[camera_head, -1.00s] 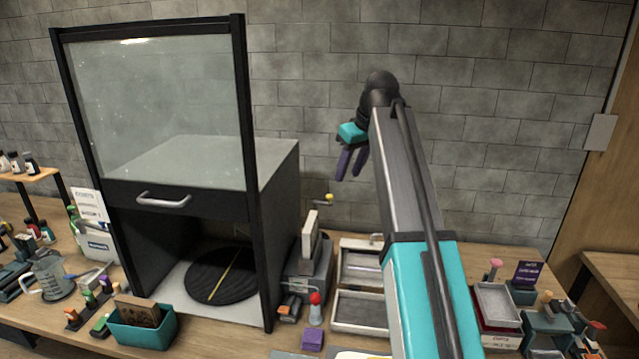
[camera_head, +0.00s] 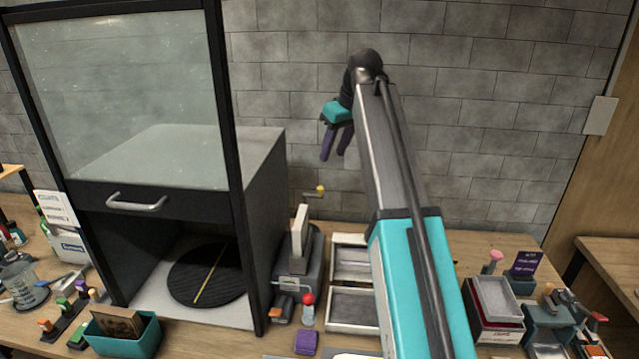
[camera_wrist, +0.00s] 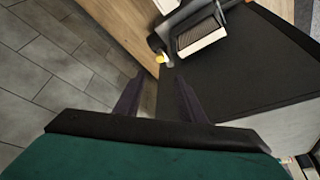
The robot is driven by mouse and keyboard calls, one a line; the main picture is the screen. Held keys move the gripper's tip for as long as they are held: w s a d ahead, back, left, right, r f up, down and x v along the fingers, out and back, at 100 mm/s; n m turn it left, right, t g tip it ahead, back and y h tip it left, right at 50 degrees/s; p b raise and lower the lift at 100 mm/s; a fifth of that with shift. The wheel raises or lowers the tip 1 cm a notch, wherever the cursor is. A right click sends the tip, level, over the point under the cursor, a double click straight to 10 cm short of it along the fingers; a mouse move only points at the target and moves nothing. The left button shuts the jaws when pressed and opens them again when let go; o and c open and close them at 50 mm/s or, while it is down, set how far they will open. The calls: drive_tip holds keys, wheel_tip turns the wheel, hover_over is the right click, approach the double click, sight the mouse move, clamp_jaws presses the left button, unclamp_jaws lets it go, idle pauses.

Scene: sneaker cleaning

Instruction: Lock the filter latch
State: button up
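The likely latch is a small lever with a yellow knob (camera_head: 320,189) on the back of a grey unit (camera_head: 312,258), right of the black booth. A pale upright filter panel (camera_head: 299,231) stands in this unit. My gripper (camera_head: 334,157) hangs above and behind the unit near the wall, fingers pointing down, apart from the knob. In the wrist view my gripper (camera_wrist: 158,100) has its two dark fingers spread with nothing between them. The yellow knob (camera_wrist: 160,58) shows beyond the fingertips, beside the filter with a dark ribbed face (camera_wrist: 200,38).
The black booth (camera_head: 265,200) with its glass front stands left of the unit. Shallow trays (camera_head: 352,308) lie right of it. A red-capped bottle (camera_head: 308,310) and a purple block (camera_head: 306,343) stand in front. The brick wall (camera_head: 480,130) is close behind my gripper.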

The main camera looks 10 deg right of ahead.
sight(320, 187)
drive_tip(key=shift+p+x, duration=2.25)
drive_tip(key=shift+x, duration=4.6)
clamp_jaws()
